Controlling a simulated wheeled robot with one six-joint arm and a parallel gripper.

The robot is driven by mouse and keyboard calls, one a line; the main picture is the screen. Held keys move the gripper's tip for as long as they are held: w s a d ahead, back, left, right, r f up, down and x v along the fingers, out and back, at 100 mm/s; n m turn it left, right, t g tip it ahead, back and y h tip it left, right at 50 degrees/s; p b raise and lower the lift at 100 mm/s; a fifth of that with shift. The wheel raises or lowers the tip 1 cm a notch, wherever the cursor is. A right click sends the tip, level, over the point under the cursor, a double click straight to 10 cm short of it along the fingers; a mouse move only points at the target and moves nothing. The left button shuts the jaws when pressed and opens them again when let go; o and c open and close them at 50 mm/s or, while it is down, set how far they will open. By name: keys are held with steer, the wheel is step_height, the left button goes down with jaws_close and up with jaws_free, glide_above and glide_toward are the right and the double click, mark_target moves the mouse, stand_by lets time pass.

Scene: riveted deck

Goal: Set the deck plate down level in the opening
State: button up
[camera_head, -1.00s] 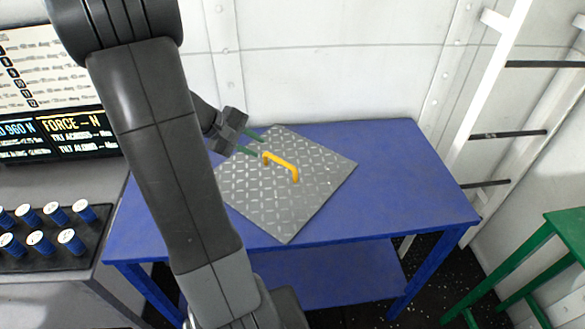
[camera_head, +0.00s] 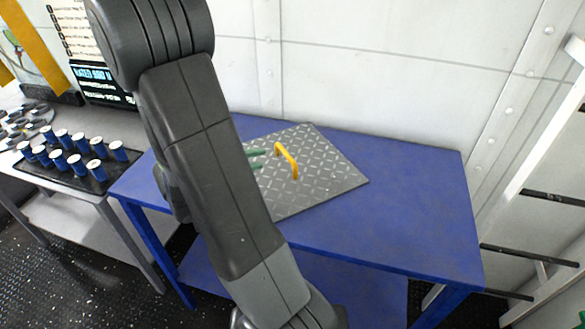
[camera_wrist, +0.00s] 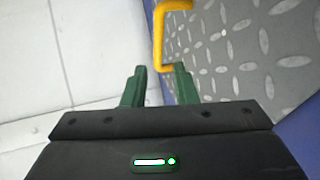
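The deck plate (camera_head: 325,185) is a grey, diamond-tread square lying flat on the blue table (camera_head: 410,210). It also fills the upper right of the wrist view (camera_wrist: 260,50). A yellow bar handle (camera_head: 288,162) stands up from its top. In the wrist view my gripper's fingers (camera_wrist: 161,68) are apart, with the near end of the handle (camera_wrist: 158,40) at or just beyond the tips. They do not grip it. My forearm hides the plate's left part. I see no opening.
Left of the table, a bench holds a black tray (camera_head: 75,175) with several blue cylinders (camera_head: 58,160). A white wall (camera_head: 380,60) stands behind the table, and white framing with dark rungs (camera_head: 530,260) is at right. The table's right side is clear.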

mark_target(284, 154)
steer(key=x, duration=0.7)
steer(key=shift+d, duration=0.15)
steer(key=p+x, duration=0.1)
steer(key=x, duration=0.3)
steer(key=shift+d+r+p, duration=0.15)
steer(key=shift+d+p, duration=0.1)
steer(key=shift+p, duration=0.1)
steer(key=shift+w+d+f, duration=0.25)
steer(key=shift+w+d, duration=0.05)
steer(key=shift+d, duration=0.1)
jaws_close()
stand_by(0.8)
